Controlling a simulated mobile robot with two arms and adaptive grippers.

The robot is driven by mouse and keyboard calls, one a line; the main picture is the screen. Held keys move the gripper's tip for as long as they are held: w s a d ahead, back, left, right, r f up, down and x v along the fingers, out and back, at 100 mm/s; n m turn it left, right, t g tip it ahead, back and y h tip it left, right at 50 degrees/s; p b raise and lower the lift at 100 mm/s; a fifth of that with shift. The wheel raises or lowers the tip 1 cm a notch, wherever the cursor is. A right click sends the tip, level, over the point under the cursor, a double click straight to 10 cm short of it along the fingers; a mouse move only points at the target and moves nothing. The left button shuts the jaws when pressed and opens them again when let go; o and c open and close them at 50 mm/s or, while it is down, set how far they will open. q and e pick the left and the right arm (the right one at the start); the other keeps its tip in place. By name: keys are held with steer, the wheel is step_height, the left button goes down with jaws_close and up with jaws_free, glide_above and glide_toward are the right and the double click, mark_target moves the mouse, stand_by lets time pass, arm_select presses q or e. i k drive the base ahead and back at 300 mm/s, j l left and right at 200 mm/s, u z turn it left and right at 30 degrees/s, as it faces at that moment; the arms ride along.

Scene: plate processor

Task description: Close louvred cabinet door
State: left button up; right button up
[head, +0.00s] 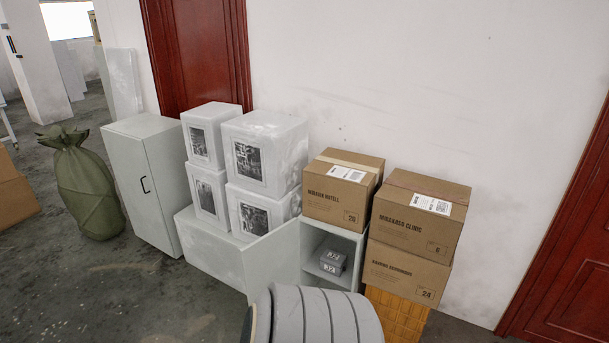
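A low pale grey cabinet (309,238) stands against the wall, right of centre in the head view. Its door (272,262) stands open, swung out toward the left from the cabinet's left edge. The face of the door that I see looks plain; I cannot make out louvres. Inside the cabinet is a shelf with small grey boxes (331,259) marked 32. The lower part of the opening is hidden by a grey banded rounded shape (316,318) in front; I cannot tell what it is. Neither of my grippers is in view.
Cardboard boxes (342,187) stand on the cabinet and beside it (416,217), above an orange crate (393,316). White boxes (264,152) are stacked left of the door. A tall closed cabinet (143,187) and a green sack (86,190) stand farther left. The left foreground floor is clear.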

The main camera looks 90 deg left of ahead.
mark_target(273, 256)
steer(key=k+j+u, duration=0.2)
steer(key=j, duration=0.3)
steer(key=k+j+u, duration=0.2)
steer(key=j, duration=0.3)
steer(key=j+u, duration=0.2)
steer(key=j, duration=0.35)
steer(key=k+j+u, duration=0.2)
steer(key=j, duration=0.4)
steer(key=k+j, duration=0.1)
steer(key=j, duration=1.75)
steer(key=k+j, duration=0.15)
steer(key=j, duration=0.8)
steer(key=u, duration=0.05)
